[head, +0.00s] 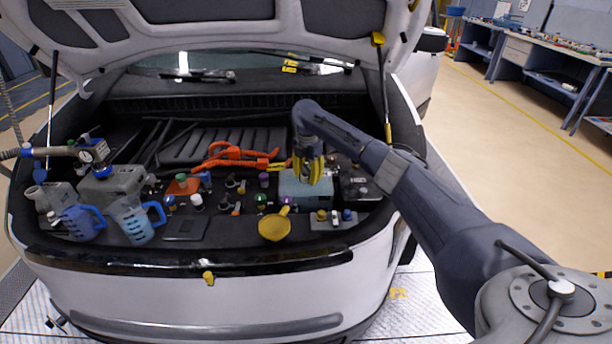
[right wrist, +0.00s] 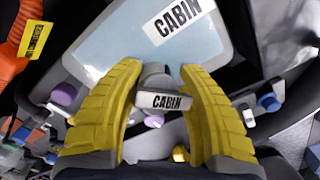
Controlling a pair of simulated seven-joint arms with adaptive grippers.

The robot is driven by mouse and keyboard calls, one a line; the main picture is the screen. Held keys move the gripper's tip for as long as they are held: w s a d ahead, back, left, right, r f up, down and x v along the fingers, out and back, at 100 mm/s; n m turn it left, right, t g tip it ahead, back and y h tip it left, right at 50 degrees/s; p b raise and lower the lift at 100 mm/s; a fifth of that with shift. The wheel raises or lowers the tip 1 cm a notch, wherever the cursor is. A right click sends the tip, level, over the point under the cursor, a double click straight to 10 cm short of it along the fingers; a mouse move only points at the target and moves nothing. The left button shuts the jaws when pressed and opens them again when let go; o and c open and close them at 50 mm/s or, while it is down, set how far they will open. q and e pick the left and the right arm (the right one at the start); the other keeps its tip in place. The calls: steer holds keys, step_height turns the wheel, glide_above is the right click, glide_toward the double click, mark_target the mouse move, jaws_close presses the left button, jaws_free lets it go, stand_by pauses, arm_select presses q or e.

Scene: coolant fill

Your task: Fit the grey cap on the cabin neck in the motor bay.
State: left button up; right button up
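My right gripper (head: 309,178) has yellow fingers and comes from the right over the pale blue-grey cabin tank (head: 291,191). In the right wrist view its fingers (right wrist: 161,68) close in on both sides of the grey cap (right wrist: 156,82). A white CABIN tag (right wrist: 166,102) shows at the cap. The tank (right wrist: 110,42) lies behind the fingertips with its own large CABIN label (right wrist: 179,18). The cabin neck is not distinct; fingers and cap cover that area, and I cannot tell whether the cap touches it.
Orange cables (head: 236,157) run behind the tank. A yellow funnel (head: 275,228) sits in front. Several small coloured caps crowd the bay. Blue jugs (head: 133,220) and a gauge with a hose (head: 92,154) stand at left. The raised hood hangs above.

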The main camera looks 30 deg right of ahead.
steer(key=shift+o, duration=1.3)
steer(key=shift+w+a+r, duration=0.1)
steer(key=shift+a, duration=0.05)
